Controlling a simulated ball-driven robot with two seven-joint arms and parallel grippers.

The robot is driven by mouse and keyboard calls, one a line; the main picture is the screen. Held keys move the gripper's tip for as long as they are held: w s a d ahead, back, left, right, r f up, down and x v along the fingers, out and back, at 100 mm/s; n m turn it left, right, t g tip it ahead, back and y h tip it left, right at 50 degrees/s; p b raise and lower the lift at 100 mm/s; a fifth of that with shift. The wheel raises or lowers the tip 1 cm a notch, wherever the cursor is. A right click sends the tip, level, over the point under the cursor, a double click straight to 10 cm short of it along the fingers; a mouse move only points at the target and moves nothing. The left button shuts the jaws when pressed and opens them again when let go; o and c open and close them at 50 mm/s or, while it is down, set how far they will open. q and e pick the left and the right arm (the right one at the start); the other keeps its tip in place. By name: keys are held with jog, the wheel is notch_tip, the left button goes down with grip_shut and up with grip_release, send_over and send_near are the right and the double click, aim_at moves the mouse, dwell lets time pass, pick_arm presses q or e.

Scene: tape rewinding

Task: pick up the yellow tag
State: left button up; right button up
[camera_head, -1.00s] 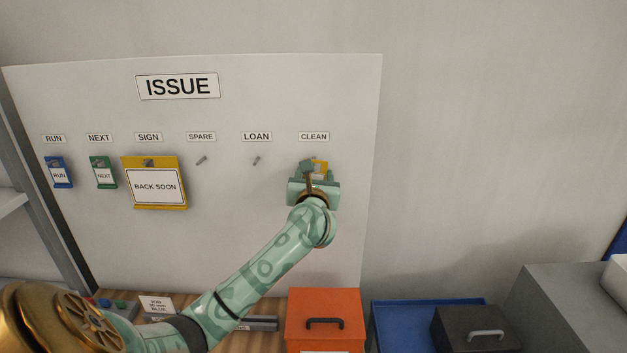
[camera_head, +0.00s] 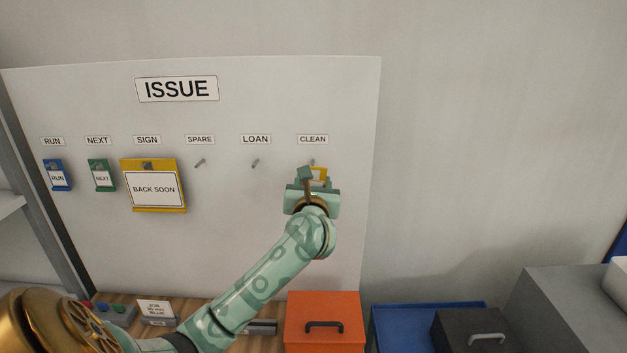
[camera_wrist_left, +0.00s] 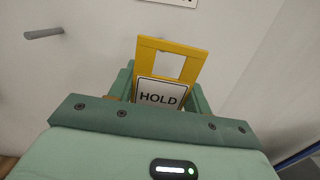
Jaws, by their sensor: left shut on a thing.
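The yellow tag (camera_head: 322,173) is in my left gripper (camera_head: 313,180), in front of the board below the CLEAN label. The left wrist view shows the tag (camera_wrist_left: 182,48) upright and slightly tilted, with a square opening near its top and a white HOLD label. The left gripper (camera_wrist_left: 160,92) is shut on its lower part, between the green fingers. No peg passes through the opening in that view. The CLEAN peg (camera_head: 312,162) shows just above the tag in the head view. My right gripper is in neither view.
The ISSUE board (camera_head: 240,240) also holds a blue RUN tag (camera_head: 57,176), a green NEXT tag (camera_head: 102,176) and a yellow BACK SOON sign (camera_head: 154,188). The SPARE peg (camera_head: 200,162) and LOAN peg (camera_head: 256,162) are bare. An orange box (camera_head: 324,306) stands below.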

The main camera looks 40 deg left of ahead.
pick_arm(q)
jog(key=v, duration=1.4)
jog(key=shift+s+d+b, duration=0.25)
jog(key=shift+b, duration=0.15)
jog(key=shift+r, duration=0.1)
